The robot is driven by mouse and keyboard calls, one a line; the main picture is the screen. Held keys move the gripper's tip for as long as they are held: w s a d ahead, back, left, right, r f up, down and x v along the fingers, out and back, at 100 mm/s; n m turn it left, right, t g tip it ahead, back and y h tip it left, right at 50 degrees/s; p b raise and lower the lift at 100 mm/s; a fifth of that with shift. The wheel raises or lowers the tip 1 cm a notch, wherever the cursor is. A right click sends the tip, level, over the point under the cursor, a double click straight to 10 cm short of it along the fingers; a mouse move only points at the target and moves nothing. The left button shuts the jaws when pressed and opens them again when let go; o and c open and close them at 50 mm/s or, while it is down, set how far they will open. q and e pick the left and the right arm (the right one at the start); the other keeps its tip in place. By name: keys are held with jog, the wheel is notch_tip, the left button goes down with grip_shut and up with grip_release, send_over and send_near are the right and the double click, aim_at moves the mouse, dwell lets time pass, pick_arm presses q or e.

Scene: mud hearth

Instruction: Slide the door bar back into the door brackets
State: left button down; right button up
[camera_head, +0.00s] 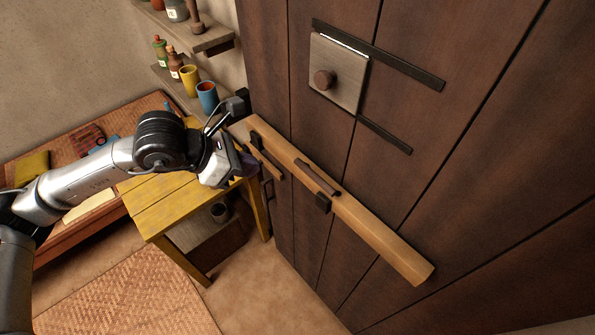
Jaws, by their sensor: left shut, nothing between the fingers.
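The door bar (380,238) is a long light-wood beam lying across the dark plank door (330,120), sloping down to the right in the head view. A small dark handle (317,177) is on its upper face. It sits in dark door brackets: one (323,203) near its middle and another (256,142) nearer its left end. The bar's left end reaches toward the wall beside the door, partly behind my arm. My left gripper (250,166) is shut and empty, just left of and below the bar's left part; I cannot tell whether it touches. My right gripper is out of view.
A yellow table (165,207) stands below my left arm. Wall shelves (205,42) hold bottles and cups, including a blue cup (207,96) near the arm. A wooden plate with a knob (337,76) is on the door. The floor before the door is clear.

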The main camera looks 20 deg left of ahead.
aim_at(309, 174)
pick_arm(q)
jog(key=w+d+r+p+x, duration=0.1)
jog(key=p+x, duration=0.3)
jog(key=x, duration=0.9)
jog(key=shift+r, duration=0.25)
jog(key=shift+w+d+f+b, duration=0.25)
jog(key=shift+w+d+b, duration=0.25)
jog(key=shift+b, duration=0.4)
jog(key=shift+s+r, duration=0.1)
jog(key=shift+r, duration=0.05)
